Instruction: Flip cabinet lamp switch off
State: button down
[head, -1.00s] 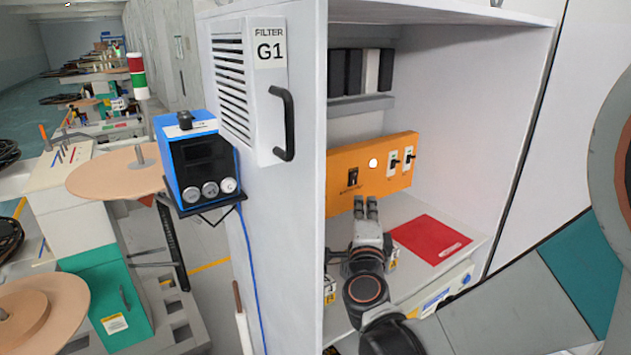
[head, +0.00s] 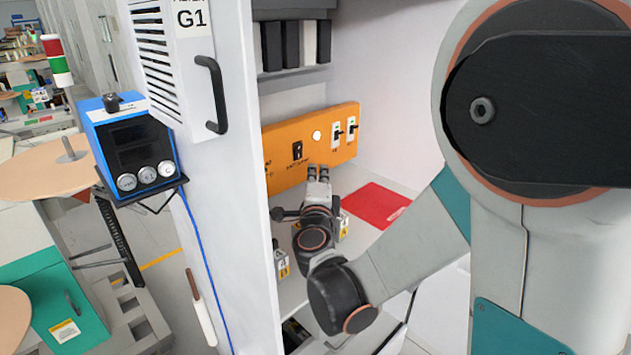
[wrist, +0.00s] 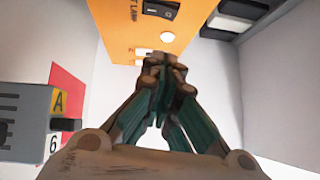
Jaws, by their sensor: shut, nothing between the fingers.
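The orange panel (head: 283,172) stands at the back of the open cabinet. The cabinet lamp switch is a black rocker (head: 297,150) on it, above a small label. In the wrist view the rocker (wrist: 160,9) is at the top edge, partly cut off, with "LAMP" lettering beside it. I cannot tell which way it is tipped. My gripper (head: 318,172) is shut and empty, just in front of the panel, below and right of the rocker in the head view. In the wrist view my fingertips (wrist: 163,65) meet below the rocker, apart from it.
A round white light (head: 316,135) and two white toggle switches (head: 344,131) sit right of the rocker. Dark binders (head: 292,45) stand on the shelf above. A red sheet (head: 375,203) lies on the cabinet floor. Labelled blocks (head: 281,263) stand near my wrist.

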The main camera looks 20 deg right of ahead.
aim_at(299, 151)
jog(key=w, duration=0.3)
jog(key=w+b, duration=0.1)
jog(key=w, duration=0.1)
jog(key=w+r+b, duration=0.1)
jog(key=w, duration=0.2)
jog(key=shift+w, duration=0.3)
jog(key=shift+w+a+r, duration=0.2)
jog(key=shift+w, duration=0.05)
jog(key=shift+d, duration=0.1)
